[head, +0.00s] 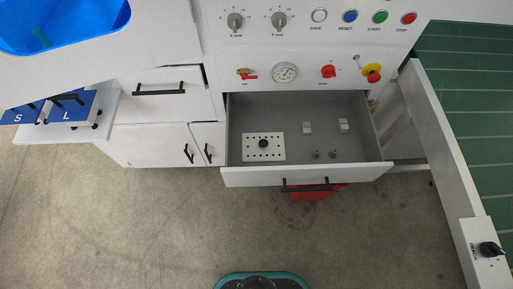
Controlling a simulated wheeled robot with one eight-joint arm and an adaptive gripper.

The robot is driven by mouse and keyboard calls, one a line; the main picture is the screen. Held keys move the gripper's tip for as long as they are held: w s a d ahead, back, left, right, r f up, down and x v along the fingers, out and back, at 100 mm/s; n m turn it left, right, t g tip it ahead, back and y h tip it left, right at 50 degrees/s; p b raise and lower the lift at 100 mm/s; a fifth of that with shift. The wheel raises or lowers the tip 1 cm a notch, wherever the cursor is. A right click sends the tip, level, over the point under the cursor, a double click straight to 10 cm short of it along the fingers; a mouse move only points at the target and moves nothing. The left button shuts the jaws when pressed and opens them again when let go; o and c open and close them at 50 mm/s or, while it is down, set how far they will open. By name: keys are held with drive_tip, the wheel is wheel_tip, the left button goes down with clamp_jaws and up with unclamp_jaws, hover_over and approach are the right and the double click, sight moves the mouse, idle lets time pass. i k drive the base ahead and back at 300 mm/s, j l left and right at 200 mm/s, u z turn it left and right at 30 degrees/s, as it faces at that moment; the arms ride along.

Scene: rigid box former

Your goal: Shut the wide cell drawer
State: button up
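The wide cell drawer (240,178) is pulled well out of the white machine front in the head view, below the control panel. Its white front panel carries a black bar handle (305,187). Inside the grey tray lie a white perforated plate (264,155) with a black knob, two small white blocks (307,128) and two small grey posts (333,154). My gripper is not in view, so I cannot tell its state.
A closed smaller drawer (160,105) and closed cabinet doors (165,145) are to the left. A white rail (440,140) beside a green surface (475,110) runs along the right. Something red (308,194) shows under the drawer front. The concrete floor (130,230) before the drawer is mostly clear.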

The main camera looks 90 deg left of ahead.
sight(360, 158)
drive_tip(key=j+u, duration=0.15)
drive_tip(key=u, duration=2.35)
drive_tip(key=j+z, duration=0.2)
drive_tip(key=i+j, duration=0.1)
drive_tip(key=k, duration=0.2)
drive_tip(key=u, duration=0.05)
